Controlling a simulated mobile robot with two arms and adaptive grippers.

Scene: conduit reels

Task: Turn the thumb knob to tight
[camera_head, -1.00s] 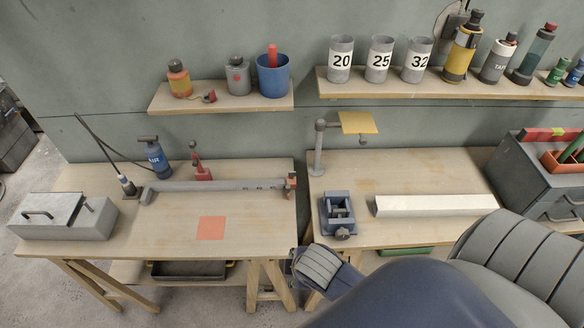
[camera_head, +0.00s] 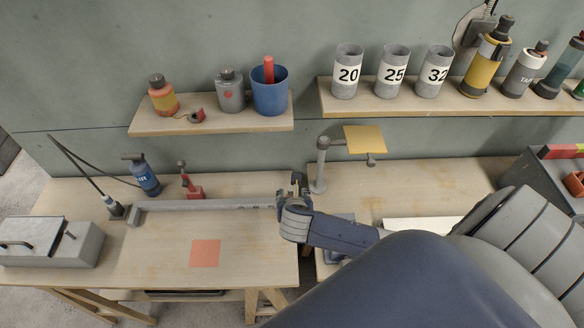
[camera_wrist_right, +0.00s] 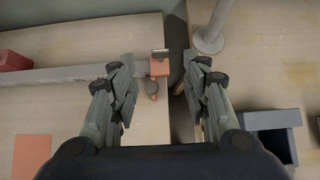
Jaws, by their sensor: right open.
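An orange clamp block (camera_wrist_right: 159,67) sits at the right end of a long grey rail (camera_head: 210,204) on the left bench. In the right wrist view a small dark round knob (camera_wrist_right: 151,87) with an orange tab (camera_wrist_right: 153,97) shows just below the block, near the bench edge. My right gripper (camera_wrist_right: 160,72) is open; its fingers stand on either side of the block and knob in that view, and nothing is between them in its grasp. In the head view the right gripper (camera_head: 297,185) hides most of the clamp. My left gripper is out of view.
A grey post (camera_head: 321,168) with a yellow plate (camera_head: 365,139) stands right of the gripper. A gap separates the benches. An orange square (camera_head: 205,253) marks clear bench top.

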